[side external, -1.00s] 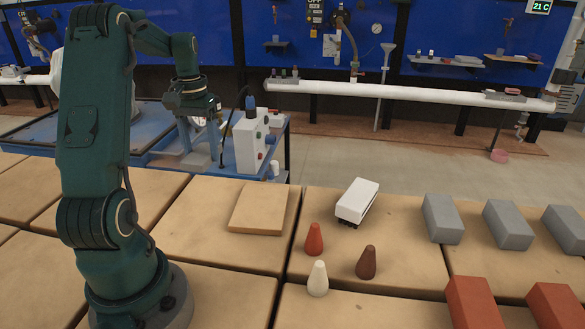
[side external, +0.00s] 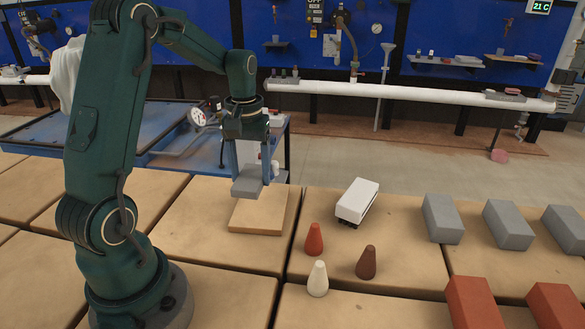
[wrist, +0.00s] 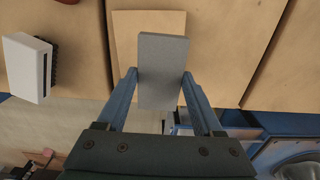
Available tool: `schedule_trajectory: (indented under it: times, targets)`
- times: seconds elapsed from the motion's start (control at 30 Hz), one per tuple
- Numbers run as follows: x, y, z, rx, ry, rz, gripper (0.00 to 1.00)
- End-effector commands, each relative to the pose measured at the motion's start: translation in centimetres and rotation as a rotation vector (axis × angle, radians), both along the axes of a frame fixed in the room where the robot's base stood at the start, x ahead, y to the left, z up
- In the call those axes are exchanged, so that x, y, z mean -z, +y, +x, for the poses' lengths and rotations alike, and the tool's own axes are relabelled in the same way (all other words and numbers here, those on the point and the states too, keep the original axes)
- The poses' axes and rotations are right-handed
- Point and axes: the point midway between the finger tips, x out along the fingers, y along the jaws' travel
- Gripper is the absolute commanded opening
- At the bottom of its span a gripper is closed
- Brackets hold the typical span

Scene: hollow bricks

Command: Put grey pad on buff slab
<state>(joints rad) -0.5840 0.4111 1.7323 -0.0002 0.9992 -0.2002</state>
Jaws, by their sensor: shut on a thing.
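The grey pad (side external: 248,187) is a flat grey block held between the fingers of my gripper (side external: 254,170). In the wrist view the grey pad (wrist: 162,70) sits between both fingertips of my gripper (wrist: 160,78), one on each long side. The buff slab (side external: 258,216) is a thin, light tan square lying on the tan work surface. The pad is above the slab's back part in the side view, seemingly apart from it. In the wrist view the pad covers part of the buff slab (wrist: 125,35).
A white block with dark bristles (side external: 357,202) lies right of the slab. Red (side external: 314,239), brown (side external: 366,261) and cream (side external: 318,279) cones stand in front of it. Grey bricks (side external: 443,218) and red bricks (side external: 473,303) are farther right.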

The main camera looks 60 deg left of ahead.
Motion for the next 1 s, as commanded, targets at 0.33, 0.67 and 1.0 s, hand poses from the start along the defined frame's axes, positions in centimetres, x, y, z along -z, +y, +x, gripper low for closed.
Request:
schedule_trajectory:
  times: [0.33,0.67,1.0]
  targets:
    - [2.9,-1.1,1.4,-0.002,0.004,-0.003,0.0]
    - [5.1,-1.0,1.4,-0.001,-0.001,0.0,0.0]
    - [5.4,-1.0,1.4,-0.001,0.0,0.0,0.98]
